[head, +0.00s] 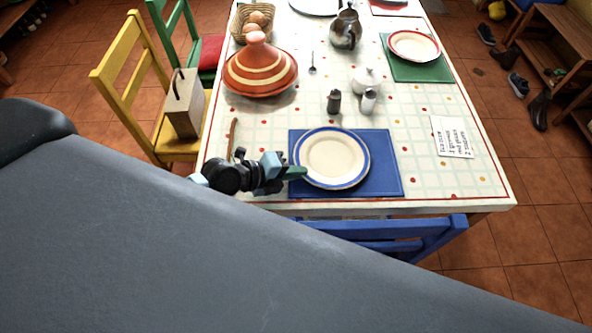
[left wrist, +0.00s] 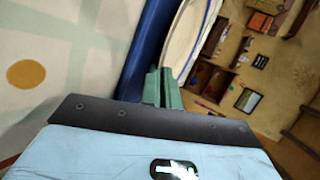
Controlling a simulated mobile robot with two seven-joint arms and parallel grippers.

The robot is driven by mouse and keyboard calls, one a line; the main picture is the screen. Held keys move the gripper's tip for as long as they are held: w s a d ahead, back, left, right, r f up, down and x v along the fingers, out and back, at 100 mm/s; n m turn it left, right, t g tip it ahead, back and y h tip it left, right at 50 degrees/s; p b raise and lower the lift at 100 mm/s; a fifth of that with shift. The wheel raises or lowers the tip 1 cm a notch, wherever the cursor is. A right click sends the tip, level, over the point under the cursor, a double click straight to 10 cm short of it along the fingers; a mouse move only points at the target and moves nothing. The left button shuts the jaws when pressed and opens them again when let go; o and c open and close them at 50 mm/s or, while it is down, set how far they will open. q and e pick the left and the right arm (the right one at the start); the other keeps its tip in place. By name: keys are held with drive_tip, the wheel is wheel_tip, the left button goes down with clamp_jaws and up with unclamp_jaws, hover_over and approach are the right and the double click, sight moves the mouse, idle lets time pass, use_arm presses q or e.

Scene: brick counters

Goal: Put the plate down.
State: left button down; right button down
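A cream plate with a blue rim (head: 332,158) is over the blue placemat (head: 388,180) at the table's near side. It looks roughly level; I cannot tell whether it touches the mat. My left gripper (head: 297,173) is at the plate's left rim, its green fingers close together on the rim. In the left wrist view the fingers (left wrist: 164,88) meet the edge of the plate (left wrist: 190,40), with the blue placemat (left wrist: 148,45) beside it. The exact contact is partly hidden. My right gripper is not in view.
A wooden stick-like utensil (head: 232,138) lies left of the mat. Salt and pepper shakers (head: 334,102), a white lidded pot (head: 366,80) and a striped tagine (head: 260,68) stand farther back. A written note (head: 452,137) lies right. A blue chair (head: 390,238) stands at the near edge.

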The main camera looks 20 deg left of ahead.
use_arm(q)
drive_tip(key=c, duration=1.9)
unclamp_jaws()
drive_tip(key=shift+c, duration=0.2)
drive_tip(key=shift+s+a+r, duration=0.1)
drive_tip(key=shift+s+a, duration=0.05)
drive_tip(key=shift+a, duration=0.05)
drive_tip(key=v, duration=1)
drive_tip(key=shift+b, duration=0.4)
drive_tip(key=shift+v, duration=0.75)
